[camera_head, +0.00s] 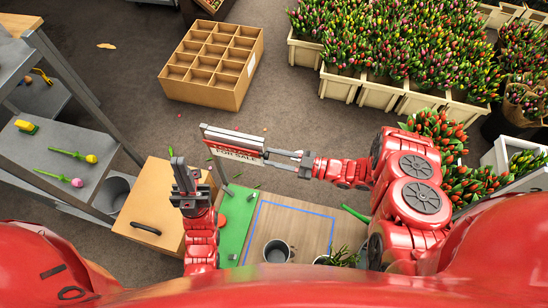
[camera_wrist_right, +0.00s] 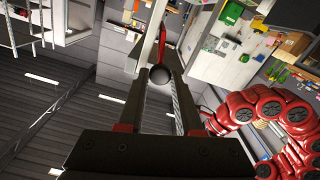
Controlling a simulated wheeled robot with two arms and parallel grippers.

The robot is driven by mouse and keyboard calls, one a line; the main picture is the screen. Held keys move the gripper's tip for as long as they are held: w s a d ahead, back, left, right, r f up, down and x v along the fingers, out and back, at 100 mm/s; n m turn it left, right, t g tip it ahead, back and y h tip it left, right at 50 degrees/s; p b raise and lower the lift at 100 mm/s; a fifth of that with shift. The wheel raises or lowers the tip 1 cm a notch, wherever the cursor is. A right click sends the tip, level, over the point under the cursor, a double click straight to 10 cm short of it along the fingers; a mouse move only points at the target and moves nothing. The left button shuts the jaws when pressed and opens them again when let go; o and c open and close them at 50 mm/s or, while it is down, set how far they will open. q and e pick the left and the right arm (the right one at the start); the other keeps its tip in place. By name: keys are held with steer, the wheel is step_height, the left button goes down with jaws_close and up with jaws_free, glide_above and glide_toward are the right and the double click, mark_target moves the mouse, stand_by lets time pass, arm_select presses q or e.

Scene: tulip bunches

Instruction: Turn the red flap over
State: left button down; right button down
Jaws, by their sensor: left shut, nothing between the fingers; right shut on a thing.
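My right gripper (camera_head: 270,154) reaches the sign's right edge. In the right wrist view, my right gripper's fingers are shut on a dark round knob (camera_wrist_right: 158,75), with a thin red edge (camera_wrist_right: 161,42) beyond it. How the knob joins the flap is hidden. My left gripper (camera_head: 180,163) is shut and empty, pointing up to the left of the sign, apart from it.
A wooden cabinet top (camera_head: 150,205) with a dark handle lies under my left arm. A green mat (camera_head: 236,222) and a wooden board with a blue outline (camera_head: 300,225) lie in front. A cardboard divider box (camera_head: 212,62) is behind.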

steer(key=shift+f, duration=0.1)
steer(key=c, duration=0.6)
jaws_free()
steer(key=shift+d, duration=0.1)
steer(key=b+v, duration=0.1)
steer(key=v, duration=0.6)
steer(key=shift+d+b, duration=0.15)
steer(key=shift+b, duration=0.15)
